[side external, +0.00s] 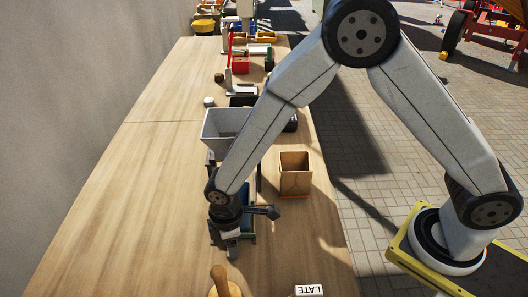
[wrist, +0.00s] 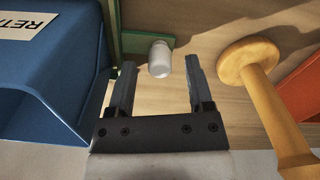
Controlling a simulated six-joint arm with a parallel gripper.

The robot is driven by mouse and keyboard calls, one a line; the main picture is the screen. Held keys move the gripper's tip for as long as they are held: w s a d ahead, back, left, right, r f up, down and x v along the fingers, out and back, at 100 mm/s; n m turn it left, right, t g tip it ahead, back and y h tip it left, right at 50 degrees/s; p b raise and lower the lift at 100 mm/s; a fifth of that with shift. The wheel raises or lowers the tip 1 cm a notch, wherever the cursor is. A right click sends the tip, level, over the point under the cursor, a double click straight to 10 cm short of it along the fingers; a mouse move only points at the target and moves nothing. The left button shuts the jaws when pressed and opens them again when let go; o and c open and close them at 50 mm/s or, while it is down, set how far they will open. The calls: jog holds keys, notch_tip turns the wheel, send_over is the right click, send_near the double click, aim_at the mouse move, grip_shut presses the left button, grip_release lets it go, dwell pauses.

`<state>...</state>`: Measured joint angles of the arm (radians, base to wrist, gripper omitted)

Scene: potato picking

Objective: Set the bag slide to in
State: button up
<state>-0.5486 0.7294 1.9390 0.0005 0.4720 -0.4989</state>
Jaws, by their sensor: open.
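A short white cylindrical knob (wrist: 160,60) stands by a small green plate (wrist: 140,42) in the wrist view. These look like parts of the bag slide, but I cannot tell its setting. My gripper (wrist: 160,68) is open, with one finger on each side of the knob and a visible gap to both. In the side view my gripper (side external: 232,252) points down at the front of the workbench.
A blue bin (wrist: 40,85) with a partly cut-off label is at the wrist view's left. A wooden-handled tool (wrist: 262,80) stands at the right.

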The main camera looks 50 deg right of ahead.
jog(key=shift+f, duration=0.75)
grip_shut()
dwell(1.0)
